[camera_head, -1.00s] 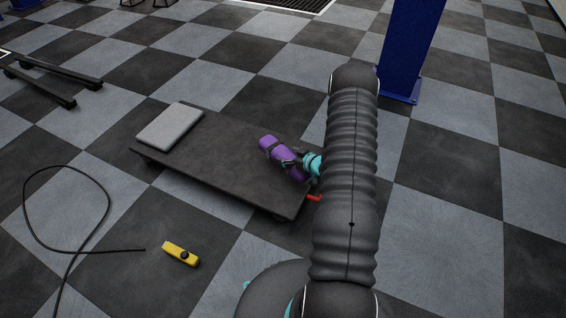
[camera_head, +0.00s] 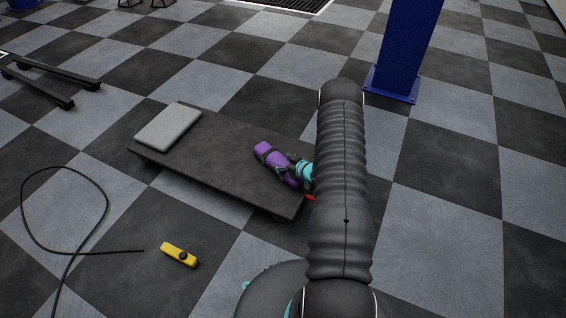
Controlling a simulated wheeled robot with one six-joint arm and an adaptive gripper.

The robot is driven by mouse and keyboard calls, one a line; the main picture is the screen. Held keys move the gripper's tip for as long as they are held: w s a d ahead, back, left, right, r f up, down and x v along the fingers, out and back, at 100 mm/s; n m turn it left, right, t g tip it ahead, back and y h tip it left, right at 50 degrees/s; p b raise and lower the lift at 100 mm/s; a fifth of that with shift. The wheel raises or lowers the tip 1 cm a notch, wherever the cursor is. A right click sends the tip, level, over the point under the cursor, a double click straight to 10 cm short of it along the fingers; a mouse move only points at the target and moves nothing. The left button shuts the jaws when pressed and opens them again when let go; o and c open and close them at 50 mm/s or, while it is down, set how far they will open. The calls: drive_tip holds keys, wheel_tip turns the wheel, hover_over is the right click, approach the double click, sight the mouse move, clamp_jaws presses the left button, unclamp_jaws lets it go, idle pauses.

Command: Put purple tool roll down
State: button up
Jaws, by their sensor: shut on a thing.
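The purple tool roll (camera_head: 267,154) is a short purple cylinder with dark bands, at the right part of a low dark platform (camera_head: 225,185). My gripper (camera_head: 283,170) is shut on the roll near its lower right end. The roll lies slantwise in the picture, over the platform top. I cannot tell whether its underside touches the surface. My arm hides the platform's right corner area.
A grey flat case (camera_head: 168,127) lies on the platform's left end. A bit of red (camera_head: 310,198) shows beside my arm. A yellow tool (camera_head: 179,255) and a black cable (camera_head: 108,207) lie on the checkered floor. A blue post (camera_head: 405,45) stands at the back right.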

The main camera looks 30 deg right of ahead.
drive_tip(key=o, duration=1.7)
drive_tip(key=shift+f, duration=0.1)
